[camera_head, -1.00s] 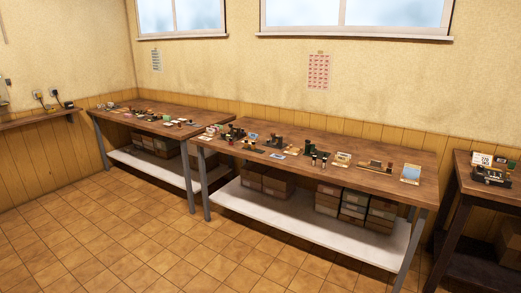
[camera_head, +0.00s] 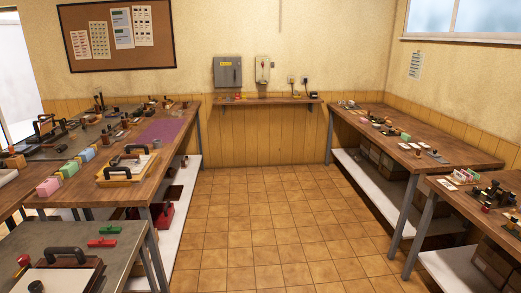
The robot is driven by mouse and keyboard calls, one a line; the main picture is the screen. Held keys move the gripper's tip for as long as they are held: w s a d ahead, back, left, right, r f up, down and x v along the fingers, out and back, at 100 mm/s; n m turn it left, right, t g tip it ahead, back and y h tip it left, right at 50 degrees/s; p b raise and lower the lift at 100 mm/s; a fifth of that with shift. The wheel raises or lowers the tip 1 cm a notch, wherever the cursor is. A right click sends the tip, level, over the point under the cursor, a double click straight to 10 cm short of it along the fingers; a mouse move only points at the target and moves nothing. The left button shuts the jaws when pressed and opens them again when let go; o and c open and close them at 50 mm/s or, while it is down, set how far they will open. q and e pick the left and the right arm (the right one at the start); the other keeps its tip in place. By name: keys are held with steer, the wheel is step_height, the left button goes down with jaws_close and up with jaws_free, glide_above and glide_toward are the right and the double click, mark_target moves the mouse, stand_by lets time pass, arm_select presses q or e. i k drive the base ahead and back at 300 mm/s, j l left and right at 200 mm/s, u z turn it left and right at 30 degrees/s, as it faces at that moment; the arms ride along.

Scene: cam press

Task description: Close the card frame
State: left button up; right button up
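I cannot tell for sure which thing is the card frame. A light wooden frame with a white sheet and a black handle (camera_head: 126,167) lies on the left workbench, near its right edge. A dark-framed board with a white panel and a black handle (camera_head: 64,277) lies on the grey-topped table at the bottom left, partly cut off by the picture edge. Whether either one is open or closed is too small to tell. Neither of my grippers is in view.
The left workbench (camera_head: 178,140) holds several tools, coloured blocks and a purple mat (camera_head: 164,131). Benches with small items (camera_head: 455,158) line the right side. A narrow shelf (camera_head: 268,104) is on the far wall. The tiled floor (camera_head: 265,220) between the benches is clear.

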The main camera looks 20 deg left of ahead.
mark_target(45, 129)
steer(key=i+j+u, duration=0.2)
steer(key=i+u, duration=0.2)
steer(key=i, duration=0.45)
steer(key=i+u, duration=0.4)
steer(key=i, duration=1.55)
steer(key=i+l, duration=0.15)
steer(key=i, duration=0.95)
steer(key=i+u, duration=0.45)
steer(key=i+l+u, duration=0.1)
steer(key=i+u, duration=0.55)
steer(key=u, duration=0.2)
steer(key=i+j+u, duration=0.1)
steer(key=u, duration=0.3)
steer(key=i+u, duration=0.25)
steer(key=u, duration=0.15)
steer(key=i+l+u, duration=0.15)
steer(key=u, duration=0.25)
steer(key=k, duration=0.6)
steer(key=u, duration=1.9)
steer(key=i+j+u, duration=0.1)
steer(key=u, duration=0.35)
steer(key=i+j+u, duration=0.15)
steer(key=u, duration=0.3)
steer(key=i+j+u, duration=0.15)
steer(key=u, duration=0.3)
steer(key=i+u, duration=0.2)
steer(key=u, duration=0.25)
steer(key=i+z, duration=0.2)
steer(key=i, duration=2.05)
